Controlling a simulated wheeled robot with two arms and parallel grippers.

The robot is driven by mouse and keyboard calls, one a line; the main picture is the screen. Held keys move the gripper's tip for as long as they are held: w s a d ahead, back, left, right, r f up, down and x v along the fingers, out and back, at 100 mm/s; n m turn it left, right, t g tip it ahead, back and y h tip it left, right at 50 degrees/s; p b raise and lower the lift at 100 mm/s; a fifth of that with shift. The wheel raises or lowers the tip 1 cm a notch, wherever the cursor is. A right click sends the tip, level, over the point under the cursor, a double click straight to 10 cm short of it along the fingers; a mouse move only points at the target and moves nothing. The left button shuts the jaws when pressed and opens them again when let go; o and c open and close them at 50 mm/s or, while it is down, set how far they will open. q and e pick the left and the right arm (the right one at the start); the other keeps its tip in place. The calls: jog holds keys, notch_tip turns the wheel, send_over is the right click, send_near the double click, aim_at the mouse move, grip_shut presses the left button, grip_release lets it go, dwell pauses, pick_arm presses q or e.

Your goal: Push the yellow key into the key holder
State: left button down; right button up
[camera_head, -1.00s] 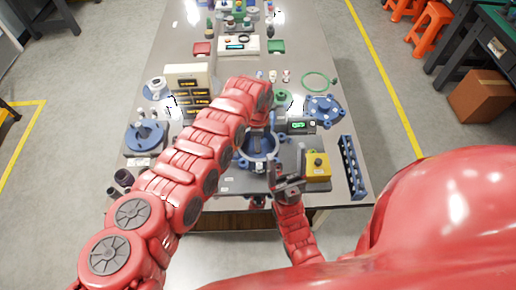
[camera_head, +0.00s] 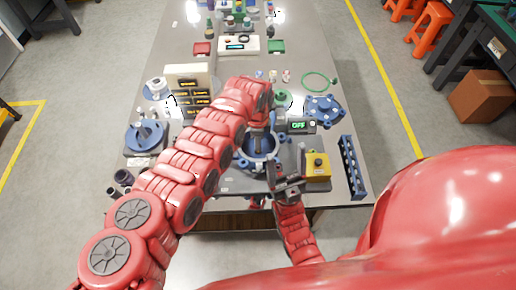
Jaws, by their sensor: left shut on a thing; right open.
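I cannot make out a yellow key or its holder. A yellow box with a dark knob (camera_head: 318,166) stands at the table's front right. My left gripper (camera_head: 260,146) points down into a blue ring-shaped fixture (camera_head: 246,163). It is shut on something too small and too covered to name. My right gripper (camera_head: 287,188) is open, at the front of the fixture's grey base, left of the yellow box. Whether it touches anything is unclear. A small display (camera_head: 300,125) behind the fixture reads OFF in green.
A blue slotted rack (camera_head: 352,168) stands at the right edge. A blue flanged part (camera_head: 325,108) and a green ring (camera_head: 320,81) lie behind it. A blue round part (camera_head: 146,138) and a beige panel unit (camera_head: 188,78) stand left.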

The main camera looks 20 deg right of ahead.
dwell(0.6)
pick_arm(q)
jog(key=shift+r+p, duration=2.35)
jog(key=shift+r, duration=1.2)
